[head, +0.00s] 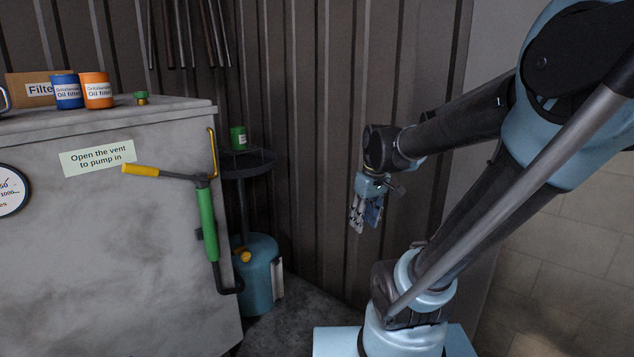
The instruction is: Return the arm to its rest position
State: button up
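My gripper (366,214) hangs at the end of my arm, right of centre in the head view, with its fingers pointing down. It is in free air in front of the dark corrugated wall. I see no object held in it. The two fingers look close together, but from this angle and size I cannot tell whether they are apart at the tips. My arm is folded on the right side of the picture, above my light blue base.
A grey cabinet (120,240) fills the left, with a green hand pump (207,225) on its side. Oil filter cans (97,90) and a box (30,88) stand on top. A blue drainer (258,275) with a dark tray (246,163) stands beside it. The corrugated wall (310,150) is behind.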

jog(key=s+d+f+m, duration=0.2)
jog(key=s+f+m, duration=0.1)
jog(key=s, duration=0.2)
jog(key=s+d+f+m+h, duration=0.1)
jog(key=s+d+f+m, duration=0.2)
jog(key=s, duration=0.3)
jog(key=shift+f, duration=0.4)
